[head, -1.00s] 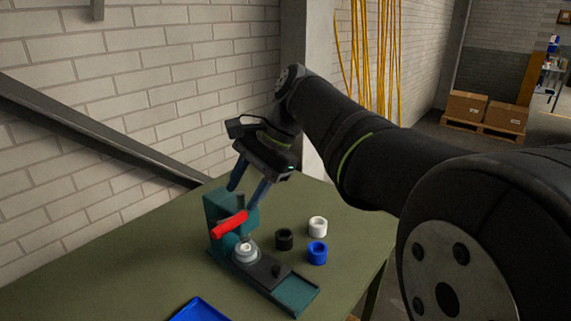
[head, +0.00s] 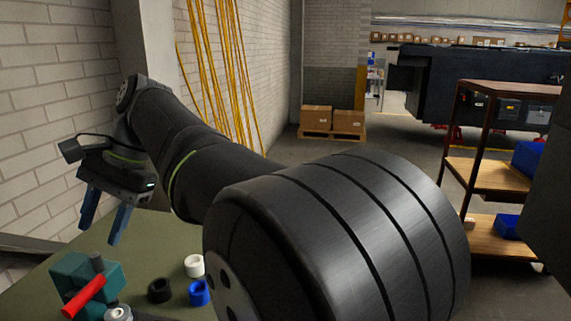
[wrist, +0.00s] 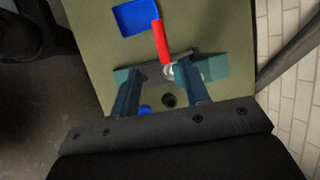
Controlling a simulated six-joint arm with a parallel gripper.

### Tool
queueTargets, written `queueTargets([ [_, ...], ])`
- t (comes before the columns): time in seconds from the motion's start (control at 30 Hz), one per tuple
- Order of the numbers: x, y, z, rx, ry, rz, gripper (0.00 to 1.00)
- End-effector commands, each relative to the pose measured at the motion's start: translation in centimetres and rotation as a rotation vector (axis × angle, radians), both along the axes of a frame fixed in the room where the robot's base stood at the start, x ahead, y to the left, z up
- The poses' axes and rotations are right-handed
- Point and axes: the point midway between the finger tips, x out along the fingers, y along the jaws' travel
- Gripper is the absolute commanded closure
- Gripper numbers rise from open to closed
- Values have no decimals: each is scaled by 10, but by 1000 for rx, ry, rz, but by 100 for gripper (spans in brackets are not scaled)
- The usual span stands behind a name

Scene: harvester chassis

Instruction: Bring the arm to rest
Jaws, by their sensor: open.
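My gripper (head: 105,222) hangs above the back of the green table in the head view, its two blue fingers apart and nothing between them. Below it stands a teal press (head: 85,275) with a red handle (head: 84,297); a gap shows between fingertips and press. In the wrist view the fingers of my gripper (wrist: 160,95) reach over the press (wrist: 212,67), and the red handle (wrist: 161,43) points away from me. The lower part of the press is cut off in the head view.
On the table (head: 40,285) right of the press are a black ring (head: 159,290), a white ring (head: 194,266) and a blue ring (head: 199,292). A blue tray (wrist: 136,17) shows in the wrist view. A brick wall is close on the left; a shelf cart (head: 490,180) stands right.

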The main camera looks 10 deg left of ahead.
Motion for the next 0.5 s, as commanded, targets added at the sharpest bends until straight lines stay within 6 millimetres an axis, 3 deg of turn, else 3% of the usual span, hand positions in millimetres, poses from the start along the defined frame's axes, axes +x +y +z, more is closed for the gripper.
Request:
queueTargets([
  [0.17, -5, 4, -11, -1, 1, 1, 58],
  [0.5, -30, 24, -67, -2, 2, 3, 58],
])
